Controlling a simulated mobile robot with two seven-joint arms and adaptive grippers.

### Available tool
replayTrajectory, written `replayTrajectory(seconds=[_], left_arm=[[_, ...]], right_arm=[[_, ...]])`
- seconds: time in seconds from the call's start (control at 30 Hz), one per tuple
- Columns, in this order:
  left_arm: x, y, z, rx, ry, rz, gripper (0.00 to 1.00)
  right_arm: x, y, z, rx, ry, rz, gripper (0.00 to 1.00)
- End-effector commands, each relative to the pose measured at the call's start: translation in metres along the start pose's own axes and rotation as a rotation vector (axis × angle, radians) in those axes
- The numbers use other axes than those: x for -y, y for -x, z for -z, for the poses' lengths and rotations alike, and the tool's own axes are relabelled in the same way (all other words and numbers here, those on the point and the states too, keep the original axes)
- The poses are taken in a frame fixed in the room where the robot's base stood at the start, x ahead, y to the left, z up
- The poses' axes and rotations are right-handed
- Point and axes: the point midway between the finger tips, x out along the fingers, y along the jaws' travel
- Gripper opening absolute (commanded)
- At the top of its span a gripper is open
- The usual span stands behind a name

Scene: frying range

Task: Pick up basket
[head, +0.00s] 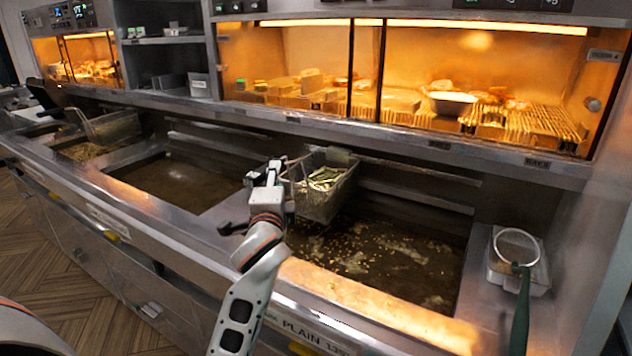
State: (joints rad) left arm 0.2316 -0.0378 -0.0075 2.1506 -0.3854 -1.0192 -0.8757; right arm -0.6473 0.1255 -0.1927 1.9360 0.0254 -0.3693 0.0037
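A wire fry basket (327,187) with pale green-yellow fried pieces in it sits above the oil at the back left of the right-hand fryer vat. My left gripper (278,172) is at the basket's left side, very close to it or touching. Its fingers are small and partly merge with the basket's edge, so I cannot tell whether they are closed on it. A dark piece (232,228), perhaps the basket's handle grip, shows beside my wrist over the vat's divider. My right gripper is not in view.
The right-hand vat (385,262) holds dark oil with floating crumbs. Another basket (112,127) stands over the far left vat. A round strainer (517,246) rests on a metal container at the right. Heated glass cabinets (430,75) line the back.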

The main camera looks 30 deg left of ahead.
Motion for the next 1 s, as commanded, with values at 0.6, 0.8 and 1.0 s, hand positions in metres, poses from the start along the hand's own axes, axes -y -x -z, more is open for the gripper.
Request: replayTrajectory(seconds=[0.6, 0.8, 1.0], left_arm=[[0.004, -0.070, 0.000, -0.001, 0.000, 0.000, 0.36], [0.003, -0.073, 0.000, -0.001, 0.001, -0.001, 0.36], [0.003, -0.072, 0.000, -0.001, 0.001, -0.001, 0.02]], right_arm=[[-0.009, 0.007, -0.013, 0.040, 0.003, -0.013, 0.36], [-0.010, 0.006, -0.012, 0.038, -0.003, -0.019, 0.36], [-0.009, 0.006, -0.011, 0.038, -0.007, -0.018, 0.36]])
